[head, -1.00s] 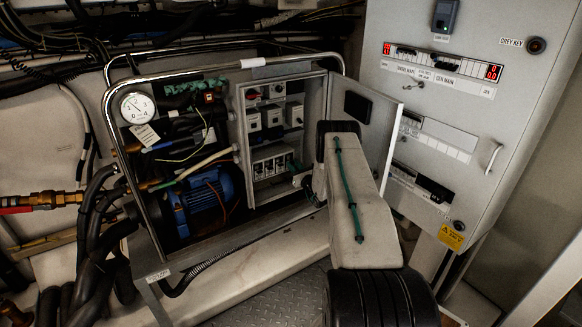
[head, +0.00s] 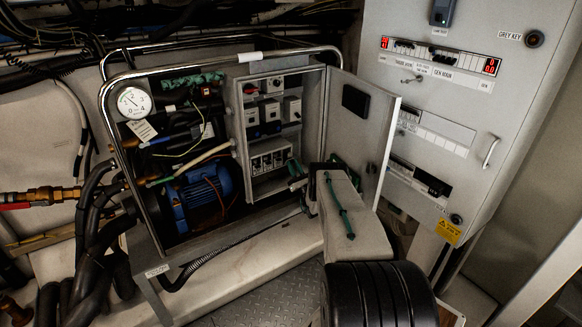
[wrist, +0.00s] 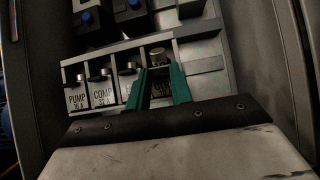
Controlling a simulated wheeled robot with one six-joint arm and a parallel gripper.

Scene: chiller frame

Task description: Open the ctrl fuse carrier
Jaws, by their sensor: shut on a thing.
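A row of fuse carriers (head: 270,158) sits low inside the open grey cabinet; in the wrist view the left ones read PUMP (wrist: 77,97) and COMP (wrist: 103,94). The third label is partly covered. My gripper (wrist: 163,72) has its two green fingers closed around the rightmost carrier (wrist: 158,54), at the ctrl position. In the head view my gripper (head: 298,177) is at the right end of the row, partly hidden by my arm.
The cabinet door (head: 362,125) stands open to the right, close beside my arm. Switchgear with blue buttons (wrist: 86,17) sits above the fuses. A chrome tube frame (head: 180,68) surrounds the unit. A control panel (head: 460,60) stands to the right.

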